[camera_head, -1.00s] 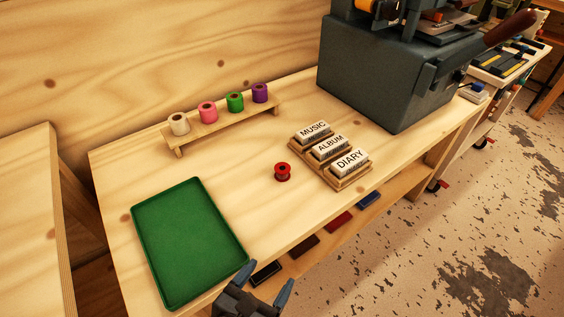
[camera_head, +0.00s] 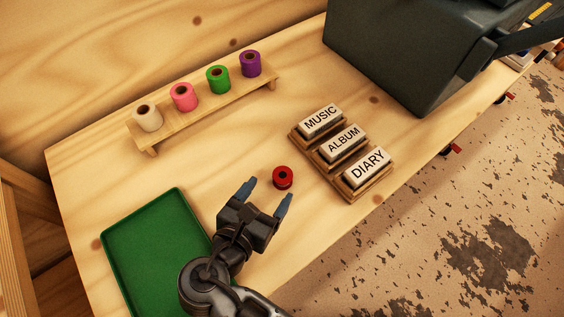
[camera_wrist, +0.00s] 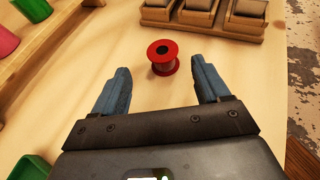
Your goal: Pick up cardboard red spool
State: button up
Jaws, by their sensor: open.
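The red spool (camera_head: 283,177) stands upright on the wooden table, left of the label blocks. In the wrist view the red spool (camera_wrist: 163,57) sits just beyond and between the fingertips, with a dark hole in its top. My gripper (camera_head: 269,190) is open and empty, its two blue fingers pointing toward the spool. In the wrist view my gripper (camera_wrist: 163,75) has its fingers spread to either side of the spool's line, not visibly touching it.
A rack (camera_head: 205,106) holds white, pink, green and purple rolls at the back. A wooden holder (camera_head: 352,194) with MUSIC, ALBUM and DIARY blocks is close right of the spool. A green tray (camera_head: 120,243) lies left. A dark machine (camera_head: 400,60) stands at the back right.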

aim_at(278, 183)
jog(key=x, duration=0.7)
jog(key=shift+s+f, duration=0.2)
jog(key=shift+f, duration=0.05)
jog(key=c, duration=1)
